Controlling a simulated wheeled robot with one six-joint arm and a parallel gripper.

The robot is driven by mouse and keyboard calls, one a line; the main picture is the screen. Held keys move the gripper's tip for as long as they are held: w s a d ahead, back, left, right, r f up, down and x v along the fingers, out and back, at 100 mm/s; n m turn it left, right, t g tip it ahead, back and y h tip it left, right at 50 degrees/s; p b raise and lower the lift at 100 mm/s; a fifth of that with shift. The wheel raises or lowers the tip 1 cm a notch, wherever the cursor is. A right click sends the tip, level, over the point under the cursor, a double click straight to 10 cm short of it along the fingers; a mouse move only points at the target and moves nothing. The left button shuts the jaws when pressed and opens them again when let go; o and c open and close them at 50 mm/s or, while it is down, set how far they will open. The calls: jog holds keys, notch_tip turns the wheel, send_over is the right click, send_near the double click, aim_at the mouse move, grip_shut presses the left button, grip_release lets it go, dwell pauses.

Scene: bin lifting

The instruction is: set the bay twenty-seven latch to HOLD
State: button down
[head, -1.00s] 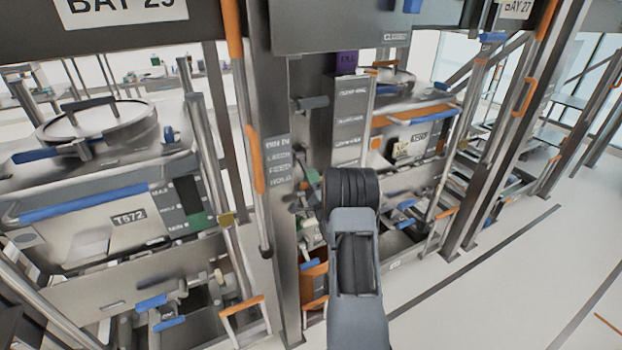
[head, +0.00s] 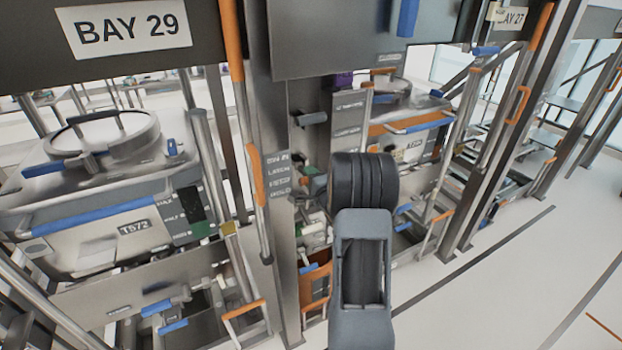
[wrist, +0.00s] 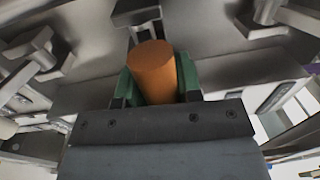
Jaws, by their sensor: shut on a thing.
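In the wrist view my gripper (wrist: 151,88) has green fingers shut on an orange cylindrical grip (wrist: 153,68). Its round end faces the camera, and a grey metal piece lies just beyond it. I cannot tell from the picture whether this grip is the latch's handle. In the head view my own dark arm hides most of the gripper. A label plate (head: 277,173) with several lines, LATCH and HOLD among them, is on the post left of my arm. The BAY 27 sign (head: 510,17) is at the top right. The latch's setting cannot be read.
The BAY 29 sign (head: 130,30) hangs at the top left above a bin (head: 115,232) marked T572. Another bin (head: 412,150) stands behind my arm to the right. Steel posts and orange rails (head: 232,40) stand close around my arm. The floor (head: 500,290) at right is clear.

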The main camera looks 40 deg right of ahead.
jog(key=c, duration=1.8)
grip_release()
jog(key=shift+w+r, duration=0.2)
jog(key=shift+r, duration=0.65)
jog(key=shift+w+r, duration=0.15)
jog(key=shift+r, duration=0.65)
jog(key=shift+c, duration=0.2)
jog(key=o, duration=0.9)
jog(key=shift+w, duration=0.1)
jog(key=shift+o, duration=0.6)
jog(key=shift+w, duration=0.15)
jog(key=shift+f, duration=0.1)
jog(key=shift+d+f+b, duration=0.1)
jog(key=shift+b, duration=0.2)
jog(key=shift+s+f, duration=0.1)
jog(key=shift+s, duration=0.35)
jog(key=s+a+f+b, duration=0.1)
jog(key=s+a+b, duration=0.1)
jog(key=s, duration=1.1)
jog(key=shift+b, duration=0.5)
jog(key=shift+f, duration=0.15)
